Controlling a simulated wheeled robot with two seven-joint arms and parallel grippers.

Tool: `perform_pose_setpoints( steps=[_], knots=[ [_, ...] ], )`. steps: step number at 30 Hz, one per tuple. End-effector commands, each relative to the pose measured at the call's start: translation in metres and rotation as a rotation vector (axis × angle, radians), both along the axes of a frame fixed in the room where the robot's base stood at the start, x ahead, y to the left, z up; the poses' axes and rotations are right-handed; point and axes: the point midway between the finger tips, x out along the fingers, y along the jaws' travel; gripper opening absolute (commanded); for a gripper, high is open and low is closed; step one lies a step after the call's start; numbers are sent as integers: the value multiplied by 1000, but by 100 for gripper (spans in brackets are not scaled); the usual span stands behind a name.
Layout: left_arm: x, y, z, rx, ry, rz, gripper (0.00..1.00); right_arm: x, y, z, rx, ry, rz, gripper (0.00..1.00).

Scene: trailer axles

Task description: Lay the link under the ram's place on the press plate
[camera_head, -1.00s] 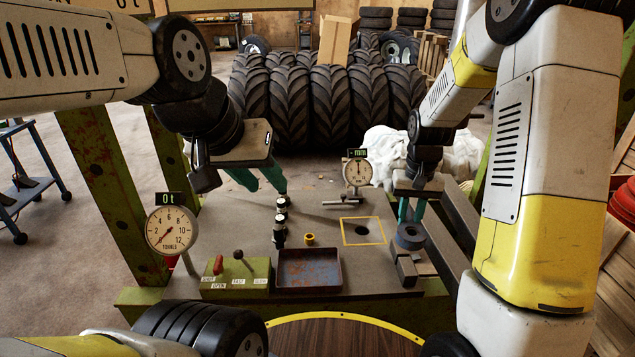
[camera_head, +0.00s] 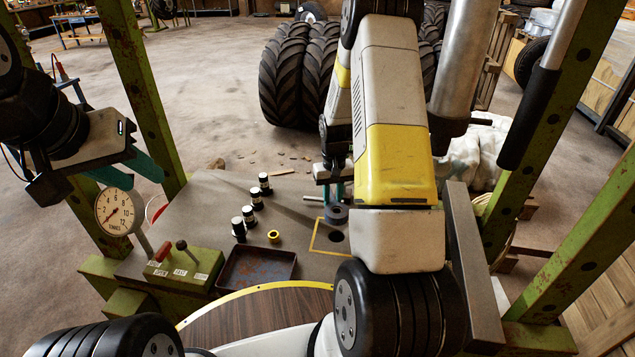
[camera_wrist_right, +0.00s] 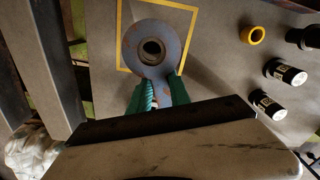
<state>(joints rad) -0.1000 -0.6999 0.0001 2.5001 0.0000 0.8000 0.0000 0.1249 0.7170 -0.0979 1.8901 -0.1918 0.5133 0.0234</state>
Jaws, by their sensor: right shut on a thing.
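The link (camera_head: 336,214) is a grey-blue bar with a ring end. My right gripper (camera_head: 336,192) is shut on its shank, the teal fingers on both sides of it in the right wrist view (camera_wrist_right: 157,92). There the link's ring (camera_wrist_right: 152,42) overlaps the yellow square outline (camera_wrist_right: 120,40) on the press plate (camera_head: 200,215). In the head view the square's dark hole (camera_head: 336,237) shows just in front of the ring. I cannot tell whether the link touches the plate. My left gripper (camera_head: 127,169) is open and empty beside the dial gauge, left of the plate.
Several black-and-white cylinders (camera_head: 256,199) stand on the plate near a small yellow ring (camera_head: 273,236). A rusty tray (camera_head: 258,268) and green lever box (camera_head: 183,265) sit at the front, a dial gauge (camera_head: 115,211) at left. Green posts (camera_head: 135,80) flank the plate.

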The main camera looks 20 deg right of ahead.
Motion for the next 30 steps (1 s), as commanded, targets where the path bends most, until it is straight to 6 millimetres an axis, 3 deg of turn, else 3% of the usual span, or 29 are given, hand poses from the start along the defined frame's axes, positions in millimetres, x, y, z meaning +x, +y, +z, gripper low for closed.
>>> perform_pose_setpoints(
  steps=[21,30],
  knots=[
    [0,0,0,0,0,0,36,1,-4,-62,1,-2,-3,0],
    [0,0,0,0,0,0,36,1,-4,-72,1,-2,-3,0]
  ],
)
